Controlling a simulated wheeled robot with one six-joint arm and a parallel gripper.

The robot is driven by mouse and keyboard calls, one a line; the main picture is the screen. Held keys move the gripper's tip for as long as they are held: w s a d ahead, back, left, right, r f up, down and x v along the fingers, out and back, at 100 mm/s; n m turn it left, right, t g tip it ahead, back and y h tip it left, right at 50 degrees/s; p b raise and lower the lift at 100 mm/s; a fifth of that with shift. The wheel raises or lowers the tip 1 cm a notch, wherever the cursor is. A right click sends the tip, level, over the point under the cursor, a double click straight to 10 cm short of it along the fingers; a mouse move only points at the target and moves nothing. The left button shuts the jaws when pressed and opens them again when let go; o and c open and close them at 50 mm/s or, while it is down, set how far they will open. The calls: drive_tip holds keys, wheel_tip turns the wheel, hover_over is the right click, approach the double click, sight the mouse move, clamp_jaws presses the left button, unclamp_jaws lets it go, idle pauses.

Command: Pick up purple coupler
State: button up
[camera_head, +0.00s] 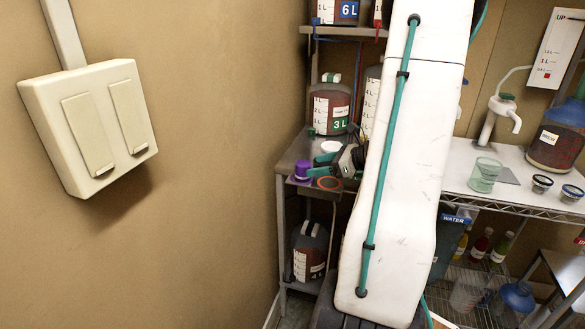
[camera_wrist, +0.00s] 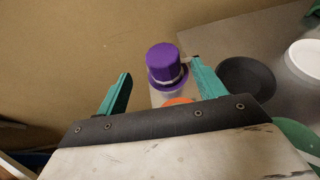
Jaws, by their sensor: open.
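The purple coupler (camera_wrist: 165,64) is a short cylinder with a flared rim and a pale band. In the wrist view it stands on the bench ahead of my open gripper (camera_wrist: 156,84), between the lines of its two teal fingers, nearer the right one. Nothing is held. In the head view the purple coupler (camera_head: 303,170) sits near the left end of the metal bench, and my gripper (camera_head: 322,166) is just right of it. My white arm hides part of the bench.
An orange ring (camera_head: 328,183) lies close in front of the coupler. A black round piece (camera_wrist: 246,78) and a white cup (camera_wrist: 304,58) stand to the right. A 3 L jug (camera_head: 330,106) stands behind. The tan wall borders the bench on the left.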

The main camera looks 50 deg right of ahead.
sight(298, 168)
drive_tip(key=x, duration=0.7)
drive_tip(key=shift+w+d+f, duration=0.1)
drive_tip(key=shift+w+f, duration=0.1)
drive_tip(key=shift+w, duration=0.25)
drive_tip(key=shift+c, duration=0.3)
drive_tip(key=c, duration=1.1)
drive_tip(key=shift+r, duration=0.1)
